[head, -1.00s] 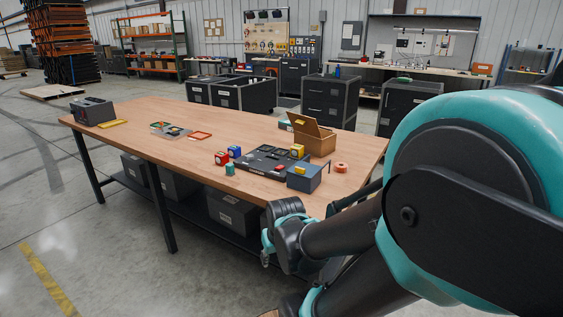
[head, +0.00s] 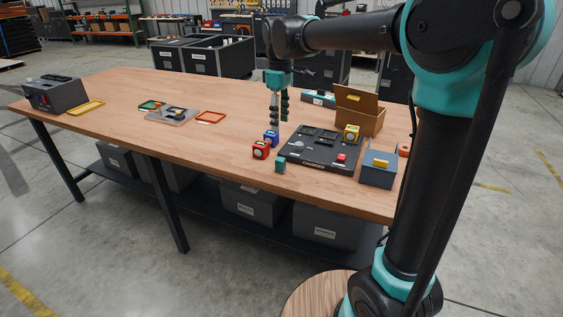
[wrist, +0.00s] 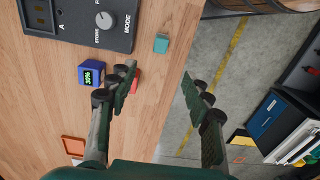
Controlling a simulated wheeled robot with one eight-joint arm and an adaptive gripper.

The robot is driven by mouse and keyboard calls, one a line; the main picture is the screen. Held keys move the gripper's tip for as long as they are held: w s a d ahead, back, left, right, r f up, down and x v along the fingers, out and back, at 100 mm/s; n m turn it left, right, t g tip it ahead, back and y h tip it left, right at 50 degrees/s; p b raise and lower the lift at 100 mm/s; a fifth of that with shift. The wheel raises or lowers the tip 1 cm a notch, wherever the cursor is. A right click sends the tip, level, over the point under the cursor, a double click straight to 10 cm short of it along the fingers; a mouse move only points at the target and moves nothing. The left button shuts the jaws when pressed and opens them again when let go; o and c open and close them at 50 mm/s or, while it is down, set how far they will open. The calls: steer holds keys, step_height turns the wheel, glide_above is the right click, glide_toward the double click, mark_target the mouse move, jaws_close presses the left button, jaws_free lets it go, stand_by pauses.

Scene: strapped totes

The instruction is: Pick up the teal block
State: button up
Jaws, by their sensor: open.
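The teal block (head: 280,163) stands on the wooden table near its front edge, by the front left corner of a dark panel. It also shows in the wrist view (wrist: 161,43), upper middle, close to the table edge. My gripper (head: 278,119) is open, pointing down, above the table and behind the teal block in the head view. In the wrist view my gripper's two fingers (wrist: 160,74) are spread with nothing between them, and the teal block lies beyond the fingertips.
A blue block (head: 271,138) and a red block (head: 260,150) stand just left of the teal block. The dark panel (head: 318,152) lies to its right, with a yellow block (head: 351,132), a blue-grey box (head: 378,170) and an open cardboard box (head: 359,118) around it.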

glide_toward(281, 159)
steer(key=f, duration=0.5)
steer(key=shift+w+a+f, duration=0.2)
steer(key=shift+a, duration=0.05)
steer(key=shift+s+d+f, duration=0.1)
steer(key=shift+d+f, duration=0.05)
steer(key=shift+f, duration=2.85)
jaws_close()
